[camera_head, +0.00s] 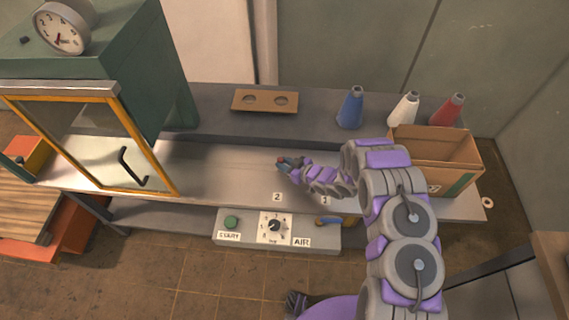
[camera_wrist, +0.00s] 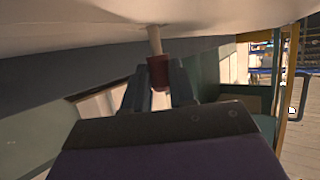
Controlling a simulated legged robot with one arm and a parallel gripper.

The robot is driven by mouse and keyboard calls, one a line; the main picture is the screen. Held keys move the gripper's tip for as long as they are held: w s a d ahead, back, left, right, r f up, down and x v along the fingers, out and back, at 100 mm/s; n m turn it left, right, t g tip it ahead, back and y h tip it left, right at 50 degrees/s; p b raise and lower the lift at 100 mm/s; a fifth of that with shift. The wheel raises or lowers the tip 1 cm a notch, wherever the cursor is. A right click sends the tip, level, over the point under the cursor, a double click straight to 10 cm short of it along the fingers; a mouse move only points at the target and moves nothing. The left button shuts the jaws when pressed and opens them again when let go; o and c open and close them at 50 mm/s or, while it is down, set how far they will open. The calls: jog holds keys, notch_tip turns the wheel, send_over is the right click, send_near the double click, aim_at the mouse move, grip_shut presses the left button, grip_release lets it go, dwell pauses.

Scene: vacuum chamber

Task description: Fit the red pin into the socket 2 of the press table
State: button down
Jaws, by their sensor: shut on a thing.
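My gripper (camera_head: 285,163) is over the grey press table (camera_head: 225,180), behind the label "2" (camera_head: 277,197). The wrist view shows my gripper (camera_wrist: 160,90) shut on the red pin (camera_wrist: 157,74), which has a red collar and a pale shaft. The shaft runs up in that picture to a broad pale surface (camera_wrist: 80,25) and seems to meet it; whether its end is in a hole cannot be told. In the head view only a small red bit of the pin (camera_head: 280,161) shows. Socket 2 itself cannot be made out; the label "1" (camera_head: 325,200) is to the right.
A yellow-framed door (camera_head: 166,170) and green cabinet (camera_head: 165,75) stand left. A cardboard box (camera_head: 455,178) is right; the control panel (camera_head: 255,241) is in front.

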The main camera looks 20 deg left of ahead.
jog(key=shift+r+p, duration=0.45)
jog(key=shift+r, duration=0.7)
jog(key=shift+f, duration=0.1)
dwell(1.3)
jog(key=shift+f, duration=1.05)
jog(key=shift+r, duration=0.1)
jog(key=shift+r+p, duration=0.3)
jog(key=shift+r, duration=0.8)
jog(key=shift+s, duration=0.1)
